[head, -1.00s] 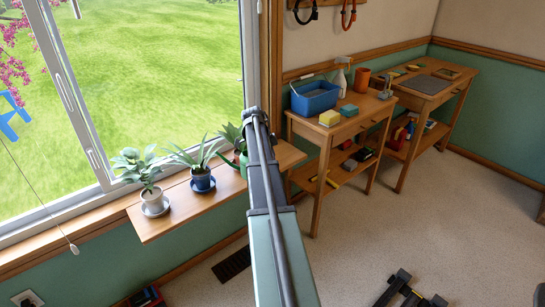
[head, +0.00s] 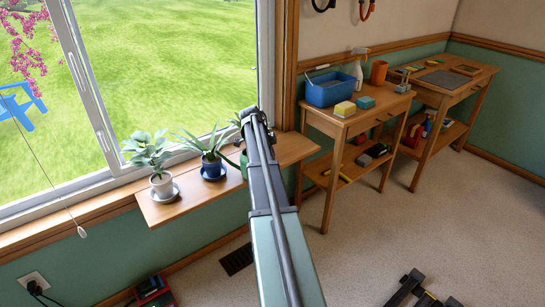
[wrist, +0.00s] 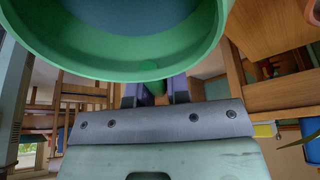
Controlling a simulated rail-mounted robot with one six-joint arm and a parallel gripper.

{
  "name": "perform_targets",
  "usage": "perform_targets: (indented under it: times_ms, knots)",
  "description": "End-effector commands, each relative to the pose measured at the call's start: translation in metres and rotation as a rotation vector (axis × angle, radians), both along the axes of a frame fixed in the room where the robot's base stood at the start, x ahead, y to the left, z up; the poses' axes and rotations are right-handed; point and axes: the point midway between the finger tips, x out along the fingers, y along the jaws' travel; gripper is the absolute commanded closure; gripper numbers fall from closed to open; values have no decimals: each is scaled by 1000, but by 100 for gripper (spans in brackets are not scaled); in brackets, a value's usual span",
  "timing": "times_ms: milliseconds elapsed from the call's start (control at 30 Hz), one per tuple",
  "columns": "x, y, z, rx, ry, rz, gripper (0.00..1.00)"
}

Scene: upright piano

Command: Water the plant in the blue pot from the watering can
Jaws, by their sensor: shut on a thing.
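The blue pot (head: 212,170) with a long-leaved plant (head: 203,145) stands upright on a blue saucer on the wooden window shelf (head: 170,212). The green watering can (head: 243,162) shows just right of it, mostly hidden by my arm. In the wrist view the can (wrist: 130,70) fills the top, with its round rim and bluish inside toward the camera. My gripper (wrist: 155,93) is shut on a green part of the can, probably its handle; its fingers are partly hidden under the rim. In the head view the gripper is hidden behind my arm. No water stream is visible.
A white pot (head: 162,185) with a leafy plant stands left of the blue pot. More leaves show behind my arm. The window frame (head: 90,95) borders the shelf. A table with a blue bin (head: 333,90) and a spray bottle stands to the right.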

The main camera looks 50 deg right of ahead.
Motion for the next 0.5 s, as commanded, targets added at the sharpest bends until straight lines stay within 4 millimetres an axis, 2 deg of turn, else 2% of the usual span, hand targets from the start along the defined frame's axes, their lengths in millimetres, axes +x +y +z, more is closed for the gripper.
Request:
perform_targets:
  times_ms: [33,500]
  knots:
    - [0,0,9,-12,15,1,100]
    - [1,0,46,-131,153,1,100]
